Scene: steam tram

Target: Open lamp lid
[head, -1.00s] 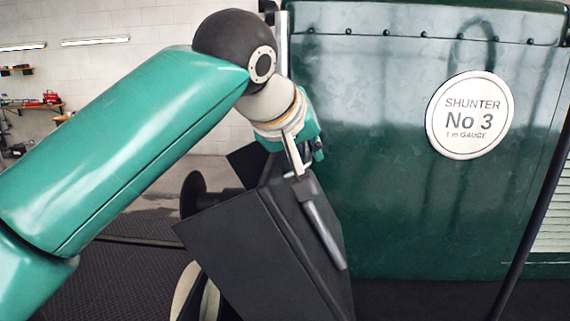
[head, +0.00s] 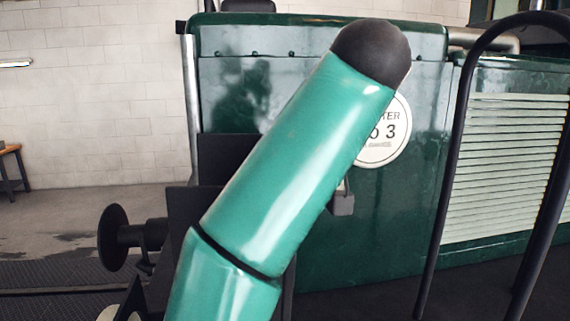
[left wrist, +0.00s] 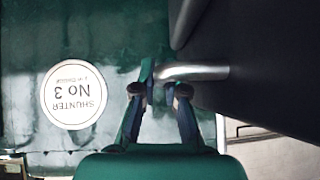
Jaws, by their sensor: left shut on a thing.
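My left gripper (left wrist: 158,92) shows in the left wrist view, its two fingers closed about the near end of a bent silver handle (left wrist: 200,72). The handle runs right to a large dark panel (left wrist: 265,60), which may be the lamp lid; I cannot tell for sure. In the head view my left arm crosses the middle and hides its own gripper. Dark plates (head: 183,208) show to the left of the arm, and a small dark block (head: 343,203) shows just right of it; neither is clearly the lamp. My right gripper is not in view.
The green engine body (head: 310,240) with a round white number plate (head: 393,138) stands behind the arm. Dark curved handrails (head: 447,180) rise at the right. A black buffer (head: 113,237) juts out at the left, with open floor beyond.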

